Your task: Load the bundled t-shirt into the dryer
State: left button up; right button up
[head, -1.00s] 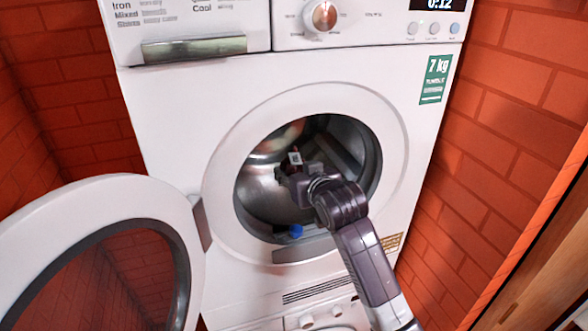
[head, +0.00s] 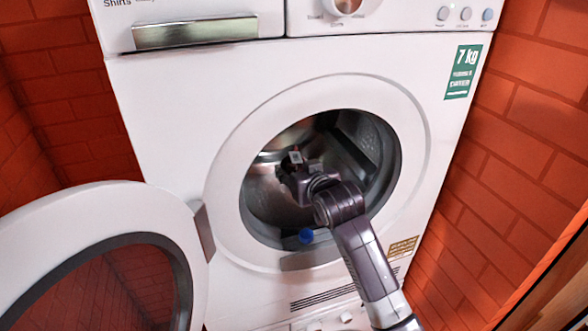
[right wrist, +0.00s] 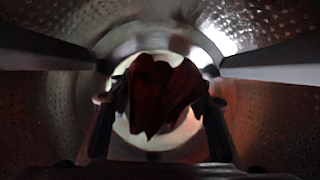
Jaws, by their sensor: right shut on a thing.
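The white dryer (head: 190,110) stands in front of me with its round door (head: 95,205) swung open to the left. My right arm reaches through the opening, and my right gripper (head: 292,170) is inside the metal drum (head: 262,205). In the right wrist view, the dark red bundled t-shirt (right wrist: 158,90) is between the two fingers of the right gripper (right wrist: 158,102), which is shut on it. The perforated drum wall (right wrist: 50,105) surrounds them. In the head view the gripper and arm mostly hide the shirt. My left gripper is not in view.
A small blue round thing (head: 306,236) is at the lower rim of the opening. Dark drum paddles (right wrist: 265,70) stick out at the sides in the right wrist view. Orange brick walls (head: 510,150) stand close on both sides. A wooden edge (head: 555,285) is at lower right.

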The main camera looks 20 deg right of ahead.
jog(key=o, duration=1.3)
jog(key=shift+s+a+r, duration=0.1)
jog(key=shift+s+r, duration=0.05)
jog(key=shift+s, duration=0.05)
jog(key=v, duration=1.2)
